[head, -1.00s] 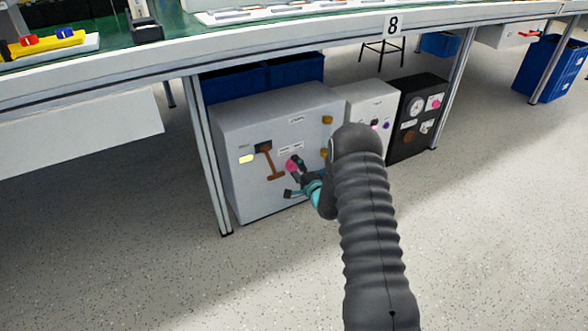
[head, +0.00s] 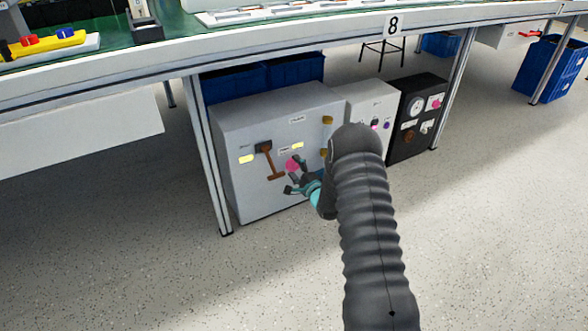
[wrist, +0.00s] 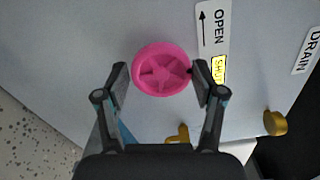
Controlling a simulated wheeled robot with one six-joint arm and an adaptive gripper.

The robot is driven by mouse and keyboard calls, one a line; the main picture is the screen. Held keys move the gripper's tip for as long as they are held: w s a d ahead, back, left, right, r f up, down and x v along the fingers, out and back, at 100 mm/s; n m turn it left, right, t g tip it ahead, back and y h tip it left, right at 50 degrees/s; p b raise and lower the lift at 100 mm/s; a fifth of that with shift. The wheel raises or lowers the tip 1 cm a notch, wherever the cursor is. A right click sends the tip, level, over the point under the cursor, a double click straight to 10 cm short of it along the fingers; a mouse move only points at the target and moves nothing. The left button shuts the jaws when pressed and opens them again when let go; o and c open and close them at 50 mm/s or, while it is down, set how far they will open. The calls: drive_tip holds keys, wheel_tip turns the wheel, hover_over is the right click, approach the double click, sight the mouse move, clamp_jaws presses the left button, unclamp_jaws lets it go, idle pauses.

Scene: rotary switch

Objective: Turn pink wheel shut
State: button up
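The pink wheel (head: 291,164) is on the front of a grey cabinet (head: 235,187), partly hidden by my gripper in the head view. In the wrist view the wheel (wrist: 161,70) is round, spoked and fully visible. My gripper (wrist: 160,72) is open, one finger to the left of the wheel and one to the right. The right fingertip is close to the rim; I cannot tell whether it touches. In the head view my gripper (head: 294,177) is at the wheel. Right of the wheel, an OPEN label (wrist: 213,25) with an arrow is white and a SHUT label (wrist: 218,70) is yellow.
A brass fitting (wrist: 274,122) and a DRAIN label (wrist: 308,50) are to the right. The cabinet stands under a bench, beside a table leg (head: 211,165). Open floor lies in front.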

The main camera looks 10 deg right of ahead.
drive_tip(key=shift+o, duration=1.1)
drive_tip(key=shift+a, duration=0.15)
drive_tip(key=shift+d, duration=0.3)
drive_tip(key=v, duration=1.2)
